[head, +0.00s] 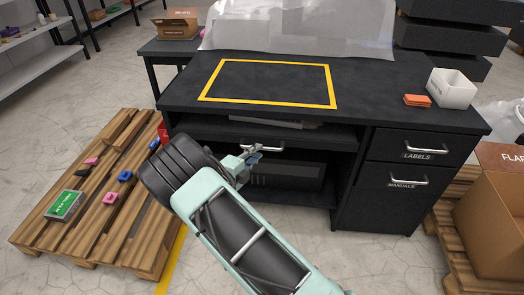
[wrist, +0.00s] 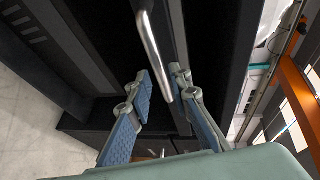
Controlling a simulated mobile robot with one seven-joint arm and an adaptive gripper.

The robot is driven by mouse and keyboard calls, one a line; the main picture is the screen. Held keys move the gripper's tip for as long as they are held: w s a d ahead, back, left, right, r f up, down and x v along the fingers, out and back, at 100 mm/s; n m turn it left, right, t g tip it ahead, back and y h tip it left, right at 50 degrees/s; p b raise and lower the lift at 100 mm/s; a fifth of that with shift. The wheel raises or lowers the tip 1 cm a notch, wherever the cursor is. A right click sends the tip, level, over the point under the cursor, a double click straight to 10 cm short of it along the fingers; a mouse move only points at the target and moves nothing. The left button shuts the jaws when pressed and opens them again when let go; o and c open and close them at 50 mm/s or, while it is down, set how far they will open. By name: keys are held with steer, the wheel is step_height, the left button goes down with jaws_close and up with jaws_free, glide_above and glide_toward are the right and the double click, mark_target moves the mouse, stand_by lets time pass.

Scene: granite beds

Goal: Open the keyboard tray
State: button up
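The black desk has a keyboard tray (head: 325,141) under its top, with a silver bar handle (head: 270,148) on the tray's front. A pale flat object (head: 267,122) shows in the gap above the tray front. The tray looks pushed in under the desktop. My gripper (head: 254,152) is at the left part of this handle. In the wrist view the handle (wrist: 154,48) runs down toward my gripper (wrist: 161,80). The fingers are apart, and the handle's near end appears between the fingertips. I cannot tell whether they touch it.
Drawers marked LABELS (head: 417,147) and MANUALS (head: 402,182) are at the right. A wooden pallet (head: 130,222) with small items lies left of the desk. A cardboard box (head: 497,220) stands at the right. A white bin (head: 451,88) is on the desktop. Floor in front is clear.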

steer(key=shift+b+x, duration=0.4)
steer(key=shift+x, duration=1.9)
jaws_close()
